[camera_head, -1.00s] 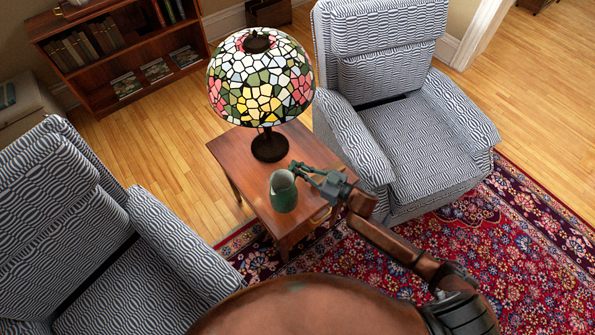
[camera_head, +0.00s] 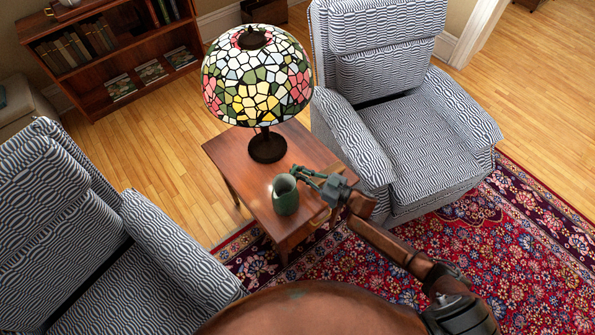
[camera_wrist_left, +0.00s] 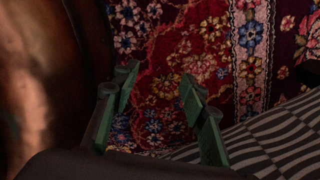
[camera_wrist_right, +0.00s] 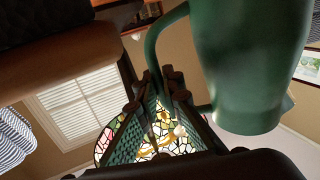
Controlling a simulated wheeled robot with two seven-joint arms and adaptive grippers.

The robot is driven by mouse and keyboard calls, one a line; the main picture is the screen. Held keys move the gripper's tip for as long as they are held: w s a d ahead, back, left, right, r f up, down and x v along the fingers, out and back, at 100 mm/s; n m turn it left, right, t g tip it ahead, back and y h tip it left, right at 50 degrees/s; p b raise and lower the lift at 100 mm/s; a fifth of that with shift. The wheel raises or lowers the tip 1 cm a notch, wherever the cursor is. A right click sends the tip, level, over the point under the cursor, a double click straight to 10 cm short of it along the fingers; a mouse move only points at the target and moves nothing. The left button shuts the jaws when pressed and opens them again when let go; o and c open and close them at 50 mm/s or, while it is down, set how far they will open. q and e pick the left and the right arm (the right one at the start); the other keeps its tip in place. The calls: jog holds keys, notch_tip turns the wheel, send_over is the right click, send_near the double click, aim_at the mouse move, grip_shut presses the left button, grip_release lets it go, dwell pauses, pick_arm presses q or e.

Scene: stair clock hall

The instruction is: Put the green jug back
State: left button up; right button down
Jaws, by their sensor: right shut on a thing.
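The green jug (camera_head: 286,198) is at the near part of the wooden side table (camera_head: 224,157) in the head view. My right gripper (camera_head: 304,175) reaches in from the right and is shut on the jug's handle. The jug looks about upright; I cannot tell whether its base touches the table top. In the right wrist view the jug (camera_wrist_right: 250,70) fills the upper right, with its handle running down to the fingers (camera_wrist_right: 157,85). My left gripper (camera_wrist_left: 160,92) is out of the head view; in its wrist view it is open and empty above the rug.
A stained-glass lamp (camera_head: 258,80) stands on the table behind the jug. Patterned armchairs stand on the right (camera_head: 400,130) and left (camera_head: 150,260). A bookcase (camera_head: 105,60) is at the back left. Red rug (camera_head: 480,250) covers the near right floor.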

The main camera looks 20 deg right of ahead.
jog(key=c, duration=2.1)
grip_release()
jog(key=shift+f, duration=0.1)
jog(key=shift+p+v, duration=1.05)
jog(key=shift+v, duration=5)
jog(key=shift+r, duration=0.2)
